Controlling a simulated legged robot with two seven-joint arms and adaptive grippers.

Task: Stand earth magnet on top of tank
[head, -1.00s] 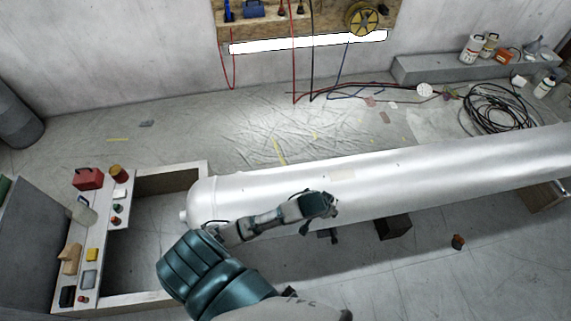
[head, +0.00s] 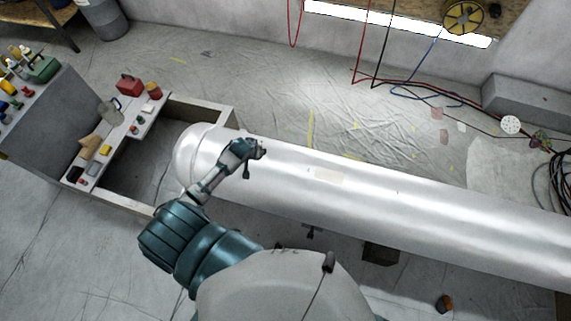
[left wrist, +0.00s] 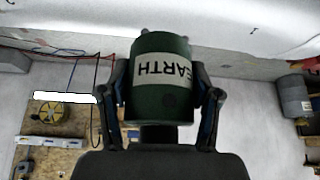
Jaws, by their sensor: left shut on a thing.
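The earth magnet (left wrist: 162,97) is a dark green cylinder with a white EARTH label. The left wrist view is upside down, with wall items at its bottom, and the lettering is inverted there too. My left gripper (head: 256,156) has its fingers on both sides of the magnet and is shut on it. In the head view I cannot make the magnet out. The tank (head: 400,208) is a long silver cylinder lying on its side. My left gripper overlaps its rounded left end. The tank also shows in the left wrist view (left wrist: 225,18); the gap to the magnet cannot be judged. My right gripper is not in view.
A light-framed open box (head: 222,108) stands at the tank's left end. A shelf (head: 128,128) there holds a red box (head: 130,84) and several small items. Cables (head: 553,185) lie coiled at right. A dark block (head: 381,254) is beside the tank.

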